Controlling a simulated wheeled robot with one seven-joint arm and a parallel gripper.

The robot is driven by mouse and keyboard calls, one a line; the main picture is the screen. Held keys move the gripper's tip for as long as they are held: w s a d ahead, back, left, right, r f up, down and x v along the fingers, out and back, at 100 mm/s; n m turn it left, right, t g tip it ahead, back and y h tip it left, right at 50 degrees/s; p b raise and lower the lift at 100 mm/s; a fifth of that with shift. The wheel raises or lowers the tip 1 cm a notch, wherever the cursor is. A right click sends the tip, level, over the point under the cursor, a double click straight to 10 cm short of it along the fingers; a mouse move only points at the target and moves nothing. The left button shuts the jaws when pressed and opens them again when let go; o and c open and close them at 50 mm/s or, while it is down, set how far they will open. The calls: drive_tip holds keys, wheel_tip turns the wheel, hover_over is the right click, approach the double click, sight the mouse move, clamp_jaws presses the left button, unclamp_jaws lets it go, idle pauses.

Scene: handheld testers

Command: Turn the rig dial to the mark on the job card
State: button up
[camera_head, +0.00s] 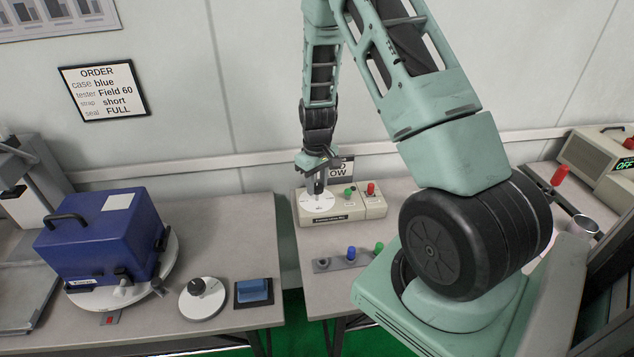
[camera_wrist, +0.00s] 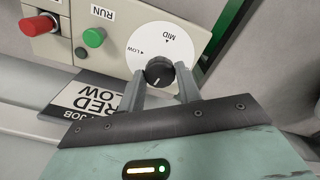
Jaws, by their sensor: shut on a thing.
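The rig (camera_head: 340,217) is a beige box at the back of the right-hand bench. Its dial (camera_head: 316,207) is a white disc, and it also shows in the wrist view (camera_wrist: 150,38) with the marks LOW and MID readable. My gripper (camera_head: 318,188) reaches down onto the dial. In the wrist view my gripper (camera_wrist: 160,84) is shut on the black knob (camera_wrist: 158,70), one finger on each side. A short white line shows on the knob, away from MID; its exact aim is unclear. The job card (camera_wrist: 95,97) reads RED LOW; in the head view it (camera_head: 347,168) is partly hidden.
A green button (camera_wrist: 94,37) marked RUN and a red knob (camera_wrist: 40,23) are beside the dial. A strip with coloured pegs (camera_head: 350,259) lies in front of the rig. A blue case (camera_head: 100,240) stands on the left bench. My arm covers much of the right bench.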

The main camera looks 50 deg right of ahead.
drive_tip(key=m, duration=0.4)
drive_tip(key=shift+r+m, duration=0.1)
drive_tip(key=shift+m, duration=0.2)
drive_tip(key=m, duration=0.3)
drive_tip(key=shift+w+m+p, duration=0.1)
drive_tip(key=shift+m+p, duration=0.2)
drive_tip(key=m, duration=0.4)
drive_tip(key=shift+p, duration=0.4)
drive_tip(key=shift+m+p, duration=0.3)
drive_tip(key=shift+m, duration=1.3)
drive_tip(key=o, duration=1)
